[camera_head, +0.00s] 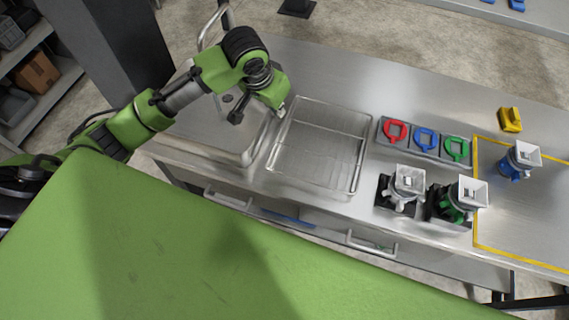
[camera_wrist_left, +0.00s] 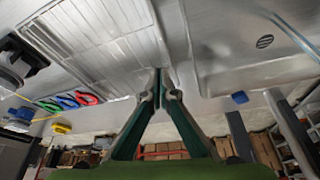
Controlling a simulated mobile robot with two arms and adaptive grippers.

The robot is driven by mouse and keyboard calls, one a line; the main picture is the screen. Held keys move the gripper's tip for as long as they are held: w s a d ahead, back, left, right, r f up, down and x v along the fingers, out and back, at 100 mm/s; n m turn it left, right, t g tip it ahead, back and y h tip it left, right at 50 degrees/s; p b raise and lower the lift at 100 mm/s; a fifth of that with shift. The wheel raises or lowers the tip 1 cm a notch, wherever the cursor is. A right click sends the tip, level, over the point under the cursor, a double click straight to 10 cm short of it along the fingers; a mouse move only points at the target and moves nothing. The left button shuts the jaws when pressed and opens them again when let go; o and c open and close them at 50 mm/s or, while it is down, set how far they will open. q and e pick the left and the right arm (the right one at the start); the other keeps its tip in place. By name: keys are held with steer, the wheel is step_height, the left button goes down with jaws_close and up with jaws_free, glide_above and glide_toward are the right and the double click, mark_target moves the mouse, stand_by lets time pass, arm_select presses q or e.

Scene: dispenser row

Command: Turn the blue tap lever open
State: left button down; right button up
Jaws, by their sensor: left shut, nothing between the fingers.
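A small blue piece (camera_wrist_left: 240,97), which looks like the tap lever, shows by the sink edge in the left wrist view. I cannot tell its exact angle, and I cannot make it out in the head view. The curved metal tap pipe (camera_head: 207,28) rises behind the sink (camera_head: 252,150). My left gripper (camera_head: 279,107) hangs over the border between the sink and the wire rack. In the left wrist view its fingertips (camera_wrist_left: 160,80) meet with nothing between them, apart from the blue piece. My right gripper is not in view.
The wire rack (camera_head: 357,165) lies right of the sink. Red (camera_head: 395,123), blue (camera_head: 425,131) and green (camera_head: 457,141) rings sit on grey blocks. White-topped dispensers (camera_head: 410,178) stand at the right, one of them blue (camera_head: 508,168), near a yellow block (camera_head: 510,120).

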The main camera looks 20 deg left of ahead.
arm_select(q)
steer(key=shift+m+h, duration=0.7)
steer(key=s+d+f, duration=0.1)
steer(key=s+d, duration=0.1)
steer(key=s+d+f, duration=0.2)
steer(key=s, duration=0.1)
steer(key=s+d+f, duration=0.2)
steer(key=s, duration=0.1)
steer(key=shift+s+d+f, duration=0.15)
steer(key=shift+s+f, duration=0.05)
steer(key=shift+s, duration=0.05)
steer(key=shift+s+d+f, duration=0.15)
steer(key=shift+s+f, duration=0.1)
steer(key=shift+s, duration=0.45)
steer(key=s+a+f+n+y, duration=0.1)
steer(key=s+a+f, duration=0.15)
steer(key=s, duration=0.55)
steer(key=s+a+f+n+y, duration=0.1)
steer(key=s+a, duration=0.2)
steer(key=s, duration=0.4)
steer(key=s+f+g+b, duration=0.25)
steer(key=f+b, duration=0.35)
steer(key=f, duration=2.8)
steer(key=s+a+f+b, duration=0.3)
steer(key=s+f+b, duration=0.2)
steer(key=s+f, duration=1.2)
step_height(320, 180, down, 2)
steer(key=shift+s+f+m, duration=0.1)
steer(key=shift+s+m, duration=0.1)
steer(key=shift+m, duration=0.1)
